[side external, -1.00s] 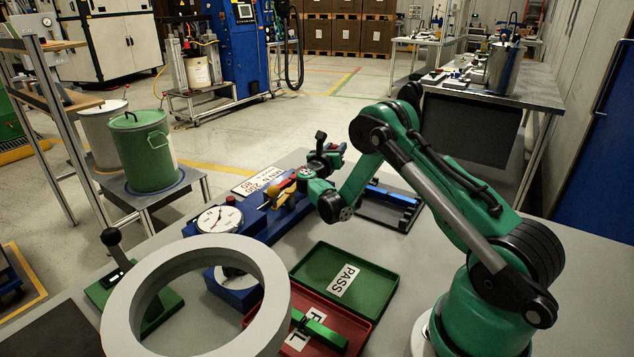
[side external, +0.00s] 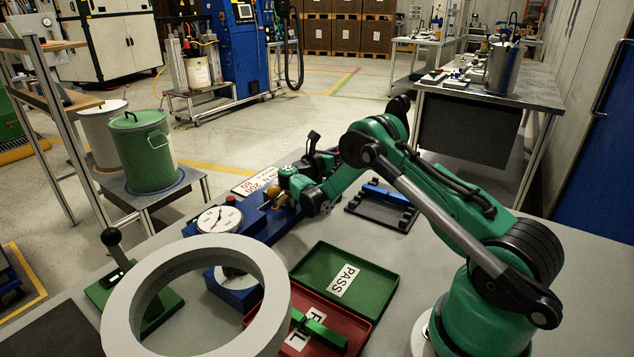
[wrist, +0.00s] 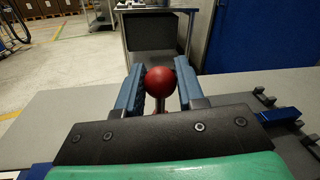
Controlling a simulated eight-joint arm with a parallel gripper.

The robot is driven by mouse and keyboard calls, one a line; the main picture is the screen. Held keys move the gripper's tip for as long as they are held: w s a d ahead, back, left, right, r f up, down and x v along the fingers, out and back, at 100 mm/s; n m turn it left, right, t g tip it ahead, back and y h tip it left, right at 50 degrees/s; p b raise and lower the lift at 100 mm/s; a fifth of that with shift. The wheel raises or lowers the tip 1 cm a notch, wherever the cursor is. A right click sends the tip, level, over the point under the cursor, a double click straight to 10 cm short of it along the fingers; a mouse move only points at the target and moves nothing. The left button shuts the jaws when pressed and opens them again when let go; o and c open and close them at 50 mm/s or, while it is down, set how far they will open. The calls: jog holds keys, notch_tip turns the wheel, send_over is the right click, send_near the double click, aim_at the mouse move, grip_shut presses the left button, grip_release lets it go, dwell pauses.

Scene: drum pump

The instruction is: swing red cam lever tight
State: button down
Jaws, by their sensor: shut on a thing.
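The red cam lever shows as its round red knob (wrist: 160,78) in the wrist view, between the two blue-grey fingers of my gripper (wrist: 159,92). My gripper is shut on the knob. A short piece of the lever's stem shows below the knob; the rest is hidden behind the gripper body. In the side view my gripper (side external: 284,192) is low over the right part of the blue fixture (side external: 257,222), close to yellow-orange parts (side external: 273,196). The red knob cannot be made out there.
A white dial gauge (side external: 219,219) sits at the fixture's left. A black rack with a blue bar (side external: 387,195) stands right of my gripper.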

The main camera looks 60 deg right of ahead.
jog(key=shift+s+a+m+g+y, duration=0.15)
jog(key=shift+m+g, duration=0.3)
jog(key=shift+g, duration=0.25)
jog(key=shift+s+a+m+g+y, duration=0.15)
jog(key=shift+m+g, duration=0.3)
jog(key=shift+g, duration=0.25)
jog(key=c, duration=0.6)
grip_release()
jog(key=shift+o, duration=0.2)
notch_tip(320, 180, up, 20)
